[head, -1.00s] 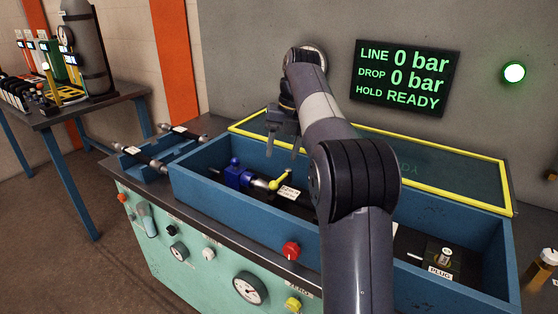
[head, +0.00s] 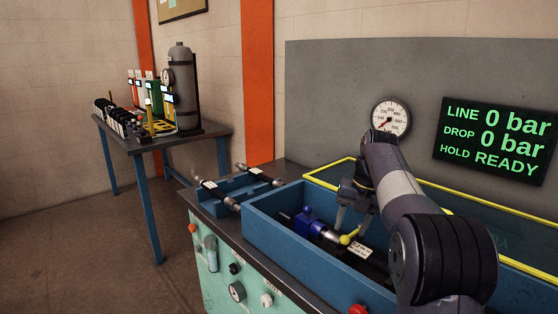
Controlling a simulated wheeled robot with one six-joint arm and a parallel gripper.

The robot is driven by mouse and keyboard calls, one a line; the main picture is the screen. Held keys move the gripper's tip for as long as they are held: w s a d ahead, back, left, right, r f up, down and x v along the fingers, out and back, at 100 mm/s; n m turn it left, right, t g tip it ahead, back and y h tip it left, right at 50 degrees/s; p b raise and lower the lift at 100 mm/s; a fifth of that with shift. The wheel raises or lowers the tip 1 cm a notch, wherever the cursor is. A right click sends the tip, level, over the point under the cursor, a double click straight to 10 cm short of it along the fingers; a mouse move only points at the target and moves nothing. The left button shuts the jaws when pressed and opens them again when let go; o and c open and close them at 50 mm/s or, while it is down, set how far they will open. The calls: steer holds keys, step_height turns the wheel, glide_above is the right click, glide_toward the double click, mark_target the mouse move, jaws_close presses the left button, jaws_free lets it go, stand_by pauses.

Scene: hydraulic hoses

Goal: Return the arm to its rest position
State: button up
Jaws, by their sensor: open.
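My arm reaches in from the lower right of the head view and bends down over the blue test trough (head: 268,237). My gripper (head: 352,222) points downward with its two fingers apart and nothing between them. It is above the trough, close to the yellow-handled end of a blue valve (head: 308,222) lying inside. Whether the fingertips touch the yellow handle (head: 349,236) cannot be told. My arm hides the right part of the trough.
A yellow-framed clear lid (head: 470,232) stands open behind the trough. A blue rack (head: 228,190) with hose fittings sits to its left. A side table (head: 165,142) with a grey cylinder (head: 182,85) stands at the back left. The display (head: 497,141) reads 0 bar and READY.

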mark_target(346, 237)
steer(key=f, duration=0.3)
steer(key=shift+w+a+f, duration=0.1)
steer(key=shift+a+f, duration=0.25)
steer(key=shift+r, duration=0.1)
step_height(346, 237, up, 11)
steer(key=d+p, duration=0.2)
steer(key=p, duration=0.1)
steer(key=f+b, duration=0.1)
steer(key=f, duration=0.2)
steer(key=a+f+b, duration=0.1)
steer(key=f, duration=0.3)
steer(key=f+b, duration=0.1)
steer(key=f, duration=0.2)
steer(key=shift+a+f, duration=0.2)
steer(key=shift+a, duration=0.2)
steer(key=shift+a+f, duration=0.15)
steer(key=shift+f, duration=0.2)
steer(key=shift+r+p, duration=0.3)
steer(key=shift+p, duration=0.35)
steer(key=shift+w+a+m+p, duration=0.1)
steer(key=shift+m+p, duration=0.2)
steer(key=shift+p, duration=0.55)
steer(key=p, duration=0.2)
steer(key=m+p, duration=0.1)
steer(key=p, duration=0.1)
steer(key=shift+w+a, duration=0.2)
steer(key=shift+w, duration=0.05)
